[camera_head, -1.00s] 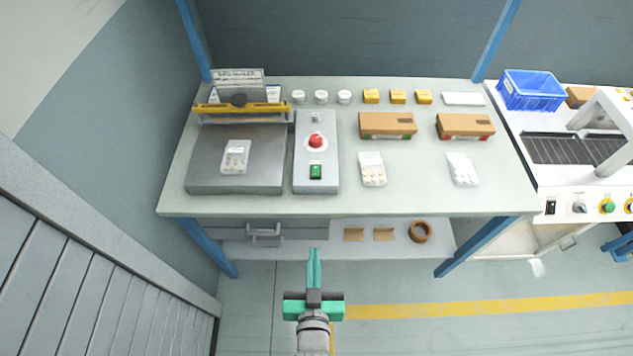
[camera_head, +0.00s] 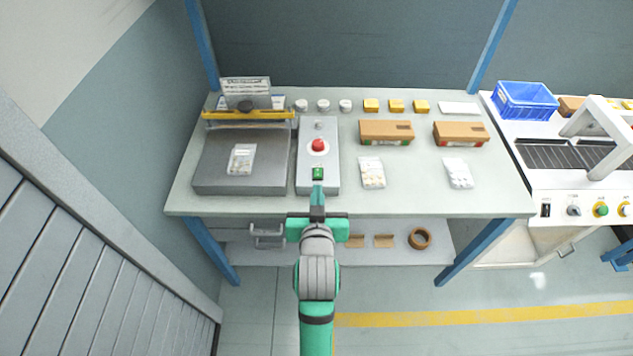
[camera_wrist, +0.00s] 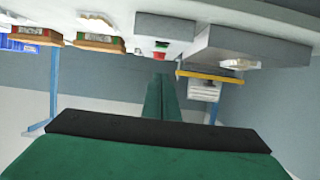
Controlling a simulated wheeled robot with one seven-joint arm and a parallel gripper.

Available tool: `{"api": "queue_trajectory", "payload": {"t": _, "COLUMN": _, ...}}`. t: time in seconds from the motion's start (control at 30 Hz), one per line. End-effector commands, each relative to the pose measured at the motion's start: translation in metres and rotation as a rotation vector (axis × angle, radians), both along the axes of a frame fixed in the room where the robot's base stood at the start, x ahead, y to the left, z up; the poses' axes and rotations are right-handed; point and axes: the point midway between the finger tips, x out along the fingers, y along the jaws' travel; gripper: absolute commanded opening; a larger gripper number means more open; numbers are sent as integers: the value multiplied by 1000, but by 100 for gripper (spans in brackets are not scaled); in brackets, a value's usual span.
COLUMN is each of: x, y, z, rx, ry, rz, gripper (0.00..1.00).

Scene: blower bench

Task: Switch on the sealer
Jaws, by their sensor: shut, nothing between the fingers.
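The sealer (camera_head: 248,178) stands at the left of the bench, a grey plate with a yellow bar (camera_head: 250,115) and a sign behind it. A clear bag (camera_head: 242,158) lies on the plate. Right of it is the grey control box (camera_head: 304,170) with a red button (camera_head: 318,145) and a green button (camera_head: 318,173) nearer the front edge. The box also shows in the wrist view (camera_wrist: 148,24), with the green button (camera_wrist: 162,44). My gripper (camera_head: 317,188) is shut and empty, its tip just short of the green button in the picture. I cannot tell whether it touches the box.
Two cardboard boxes (camera_head: 386,132) and two bags (camera_head: 372,172) lie right of the control box. Small white tubs and yellow boxes (camera_head: 396,106) line the back. A blue crate (camera_head: 525,100) sits on the machine at right. A lower shelf holds a tape roll (camera_head: 420,238).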

Motion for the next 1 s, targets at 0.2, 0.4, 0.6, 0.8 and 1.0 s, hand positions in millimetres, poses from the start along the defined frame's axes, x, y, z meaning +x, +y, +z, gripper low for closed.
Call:
{"api": "queue_trajectory", "payload": {"t": 0.2, "x": 13, "y": -1, "z": 18, "rx": -4, "ry": 6, "rz": 0, "gripper": 0}}
{"api": "queue_trajectory", "payload": {"t": 0.4, "x": 14, "y": 1, "z": 20, "rx": -5, "ry": 9, "rz": 3, "gripper": 0}}
{"api": "queue_trajectory", "payload": {"t": 0.6, "x": 14, "y": 1, "z": 20, "rx": -5, "ry": 9, "rz": 4, "gripper": 0}}
{"api": "queue_trajectory", "payload": {"t": 0.8, "x": 24, "y": 1, "z": 16, "rx": -5, "ry": 9, "rz": 5, "gripper": 0}}
{"api": "queue_trajectory", "payload": {"t": 1.0, "x": 54, "y": 2, "z": 5, "rx": -5, "ry": 9, "rz": 5, "gripper": 0}}
